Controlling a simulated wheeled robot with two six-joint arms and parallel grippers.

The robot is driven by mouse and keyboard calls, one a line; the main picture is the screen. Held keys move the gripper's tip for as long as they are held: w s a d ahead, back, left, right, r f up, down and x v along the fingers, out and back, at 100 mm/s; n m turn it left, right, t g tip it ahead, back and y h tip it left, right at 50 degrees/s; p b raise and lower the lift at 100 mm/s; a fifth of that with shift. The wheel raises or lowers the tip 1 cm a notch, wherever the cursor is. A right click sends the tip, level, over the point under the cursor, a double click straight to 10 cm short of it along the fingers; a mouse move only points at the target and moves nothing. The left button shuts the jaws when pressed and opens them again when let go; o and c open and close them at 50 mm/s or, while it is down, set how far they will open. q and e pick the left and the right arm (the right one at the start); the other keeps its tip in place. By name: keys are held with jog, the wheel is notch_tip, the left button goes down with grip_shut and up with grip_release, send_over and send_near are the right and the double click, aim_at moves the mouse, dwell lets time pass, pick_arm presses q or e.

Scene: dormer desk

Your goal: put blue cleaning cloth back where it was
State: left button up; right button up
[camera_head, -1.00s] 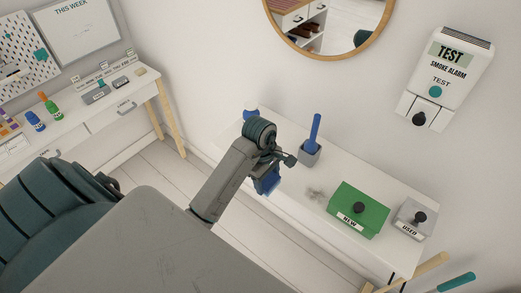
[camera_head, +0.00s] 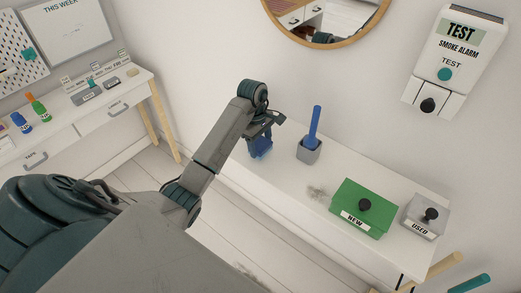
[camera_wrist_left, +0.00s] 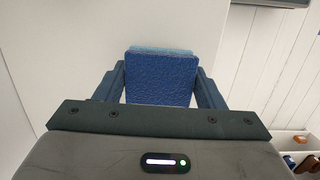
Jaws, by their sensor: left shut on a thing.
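The blue cleaning cloth (camera_wrist_left: 160,78) is held between the two fingers of my left gripper (camera_wrist_left: 160,88) in the left wrist view. In the head view the cloth (camera_head: 261,148) hangs below my left gripper (camera_head: 262,136), over the left part of the white table (camera_head: 285,175). I cannot tell whether the cloth touches the tabletop. My right gripper is in neither view.
A grey holder (camera_head: 308,151) with a blue handle (camera_head: 315,122) stands right of my gripper. A dark smudge (camera_head: 316,193) marks the tabletop. A green NEW box (camera_head: 350,205) and a grey USED box (camera_head: 412,216) stand farther right. A smoke alarm (camera_head: 455,60) hangs above.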

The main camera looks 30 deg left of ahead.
pick_arm(q)
jog(key=shift+f+p, duration=0.45)
jog(key=shift+p, duration=0.05)
jog(key=shift+f, duration=0.65)
jog(key=o, duration=0.9)
jog(key=shift+r, duration=0.1)
